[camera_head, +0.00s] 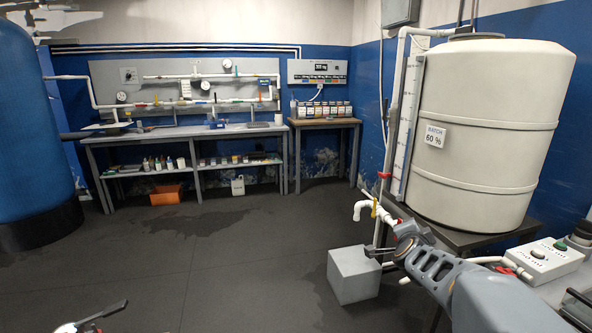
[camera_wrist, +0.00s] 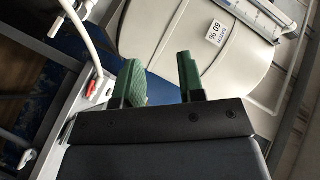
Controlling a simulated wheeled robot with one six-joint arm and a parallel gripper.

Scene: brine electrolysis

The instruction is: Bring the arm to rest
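My arm reaches in from the lower right of the head view, in front of the white tank's stand. My gripper (camera_head: 375,252) is at its far end, close to the white outlet pipe (camera_head: 362,211) and above a grey block (camera_head: 354,276). In the wrist view my gripper (camera_wrist: 163,80) shows two green fingers standing apart with a gap between them. Nothing is held in the gap. The white tank (camera_wrist: 170,40) with its "60 %" label fills the background behind the fingers.
The white tank (camera_head: 483,130) stands on a dark table at the right, beside a control box (camera_head: 543,260). A blue tank (camera_head: 30,130) stands at the left. A workbench (camera_head: 190,134) and a side table with bottles (camera_head: 320,122) line the back. The middle floor is clear.

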